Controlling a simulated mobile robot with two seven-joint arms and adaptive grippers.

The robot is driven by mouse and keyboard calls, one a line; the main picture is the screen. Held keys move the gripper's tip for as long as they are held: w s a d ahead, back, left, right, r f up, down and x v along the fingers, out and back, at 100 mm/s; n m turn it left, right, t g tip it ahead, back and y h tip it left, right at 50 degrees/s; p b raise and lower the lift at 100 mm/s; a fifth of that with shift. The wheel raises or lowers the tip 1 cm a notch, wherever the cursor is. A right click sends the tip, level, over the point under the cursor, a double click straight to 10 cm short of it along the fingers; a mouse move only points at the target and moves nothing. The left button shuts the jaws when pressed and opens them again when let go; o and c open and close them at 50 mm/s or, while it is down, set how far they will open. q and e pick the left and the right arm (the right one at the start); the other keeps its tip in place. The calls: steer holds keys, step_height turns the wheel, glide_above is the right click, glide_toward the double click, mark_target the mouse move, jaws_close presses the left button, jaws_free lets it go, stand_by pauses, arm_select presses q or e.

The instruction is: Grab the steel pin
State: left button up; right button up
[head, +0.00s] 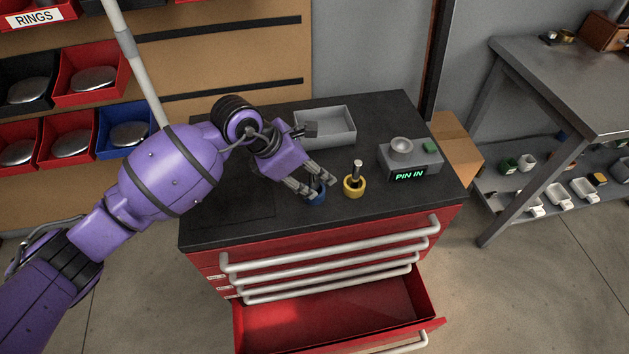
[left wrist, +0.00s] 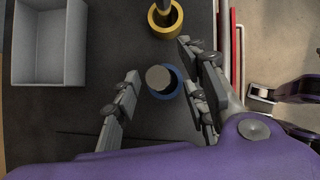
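A grey round-topped pin (left wrist: 158,77) stands in a blue ring-shaped holder (left wrist: 174,91) on the dark cabinet top. In the head view the blue holder (head: 316,198) is partly hidden by my fingers. My left gripper (head: 318,190) is open, with its fingers on either side of this pin. In the left wrist view a gap shows between the pin and each finger of the gripper (left wrist: 158,66). A second pin (head: 357,169), with a steel-grey shaft, stands upright in a yellow holder (head: 354,187) just right of the gripper.
An open grey tray (head: 347,142) lies behind the gripper. A grey device (head: 427,162) reading "PIN IN", with a round cup on top, stands at the right. The red cabinet's lower drawer (head: 260,331) is pulled out. Bins line the left wall.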

arm_select(q)
steer(key=shift+w+d+f, duration=0.15)
steer(key=shift+d+f, duration=0.15)
steer(key=shift+f, duration=0.25)
jaws_close()
